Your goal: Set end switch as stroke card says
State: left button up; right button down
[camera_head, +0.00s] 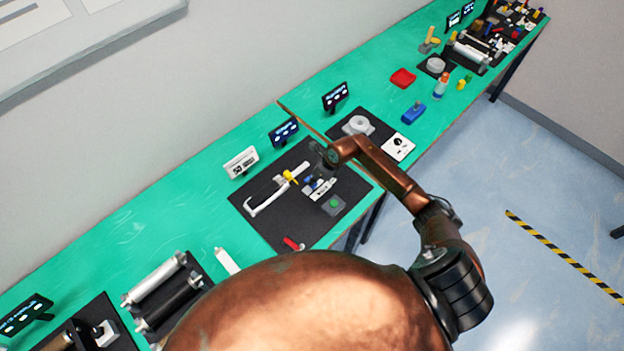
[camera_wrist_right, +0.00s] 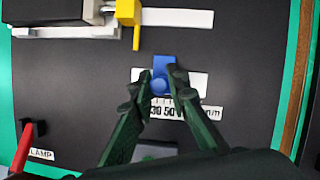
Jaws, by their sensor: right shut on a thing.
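The blue end switch (camera_wrist_right: 163,78) sits on a white scale strip (camera_wrist_right: 198,112) marked 30, 50 and mm on the black mat (camera_head: 270,228). My right gripper (camera_wrist_right: 160,84) has its fingers closed on both sides of the switch; in the head view it (camera_head: 318,176) reaches over the mat. The fingers hide part of the scale, so the switch's exact setting cannot be told. A white stroke card (camera_head: 241,162) stands behind the mat; its large figure looks like 50. A slide with a yellow block (camera_head: 290,177) lies beside the switch. My left gripper is out of view.
A red clamp lever (camera_head: 293,243) lies at the mat's front, and a grey box with a green button (camera_head: 333,204) at its right. Small dark displays (camera_head: 284,132) stand behind. A wooden strip (camera_wrist_right: 296,80) borders the mat. Rollers (camera_head: 160,283) lie to the left.

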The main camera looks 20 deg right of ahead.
jog(key=d, duration=0.1)
jog(key=w+d+b, duration=0.1)
jog(key=shift+d+f, duration=0.1)
jog(key=shift+d, duration=0.3)
jog(key=shift+s+a, duration=0.1)
jog(key=c, duration=1.8)
grip_release()
jog(key=shift+c, duration=0.2)
jog(key=v, duration=1.2)
jog(key=shift+a, duration=0.2)
